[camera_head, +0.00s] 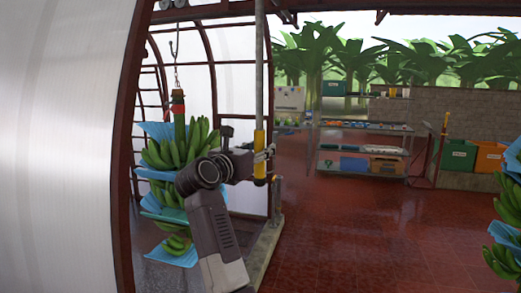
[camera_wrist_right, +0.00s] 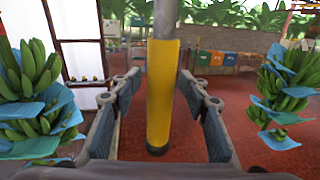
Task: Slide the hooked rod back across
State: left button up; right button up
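The rod is a grey upright pole (camera_head: 259,62) with a yellow sleeve (camera_head: 259,152) at its lower end. Its top and hook are out of view. My right gripper (camera_head: 264,158) is at the sleeve in the head view. In the right wrist view the yellow sleeve (camera_wrist_right: 160,95) stands upright between the two spread fingers of that gripper, with a visible gap on each side. The sleeve's dark lower end hangs free above the floor. My left gripper is not in view.
A banana bunch with blue sheets (camera_head: 172,165) hangs from a chain and hook just left of my right wrist. Another bunch (camera_head: 508,215) hangs at the right edge. Shelves (camera_head: 360,150) and green and orange bins (camera_head: 488,156) stand behind. The red floor (camera_head: 360,235) is clear.

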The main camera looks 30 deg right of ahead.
jog(key=shift+a+f, duration=0.1)
jog(key=shift+a, duration=0.05)
jog(key=v, duration=0.7)
jog(key=shift+s+a, duration=0.15)
dwell(0.3)
